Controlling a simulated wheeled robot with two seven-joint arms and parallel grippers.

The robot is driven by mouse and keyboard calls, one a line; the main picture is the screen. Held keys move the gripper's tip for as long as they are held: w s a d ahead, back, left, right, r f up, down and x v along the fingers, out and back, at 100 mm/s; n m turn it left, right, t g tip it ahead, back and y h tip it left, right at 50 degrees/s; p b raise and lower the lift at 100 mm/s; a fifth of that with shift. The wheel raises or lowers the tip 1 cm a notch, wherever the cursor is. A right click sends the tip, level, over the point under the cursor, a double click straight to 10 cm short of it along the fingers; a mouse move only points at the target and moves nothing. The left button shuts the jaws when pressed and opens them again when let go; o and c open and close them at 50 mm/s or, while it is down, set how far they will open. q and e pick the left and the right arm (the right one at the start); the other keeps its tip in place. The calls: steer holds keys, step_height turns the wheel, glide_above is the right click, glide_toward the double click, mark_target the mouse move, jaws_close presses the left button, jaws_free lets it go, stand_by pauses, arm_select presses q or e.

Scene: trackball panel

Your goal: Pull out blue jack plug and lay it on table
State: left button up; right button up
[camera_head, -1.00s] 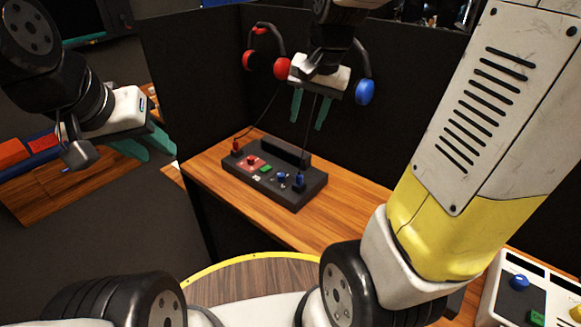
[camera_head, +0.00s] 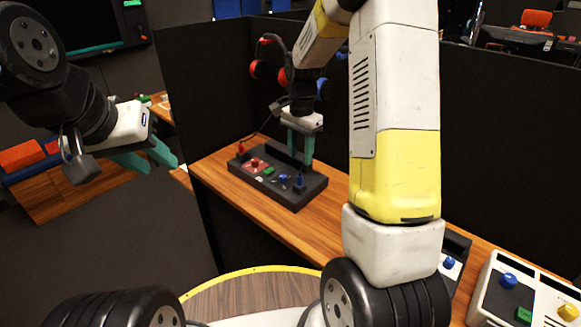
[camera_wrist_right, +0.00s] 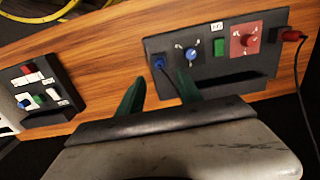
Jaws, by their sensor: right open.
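My right gripper (camera_head: 301,160) is open and empty, pointing down just above the plug. In the wrist view its teal fingertips (camera_wrist_right: 158,79) lie either side of the plug's line, apart from it. My left gripper (camera_head: 157,163) is open and empty, off to the left, away from the panel. The wooden table (camera_head: 315,230) has bare wood around the panel.
A red plug (camera_head: 241,149) sits at the panel's far left end with its cord. A blue knob (camera_head: 283,178) is close beside the blue plug. Headphones (camera_head: 257,68) hang on the dark partition. Another control box (camera_head: 497,300) stands at the right.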

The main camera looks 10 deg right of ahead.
mark_target(300, 173)
steer(key=shift+f, duration=4.5)
steer(key=shift+c, duration=0.4)
jaws_close()
steer(key=shift+r, duration=0.15)
steer(key=shift+r, duration=2.85)
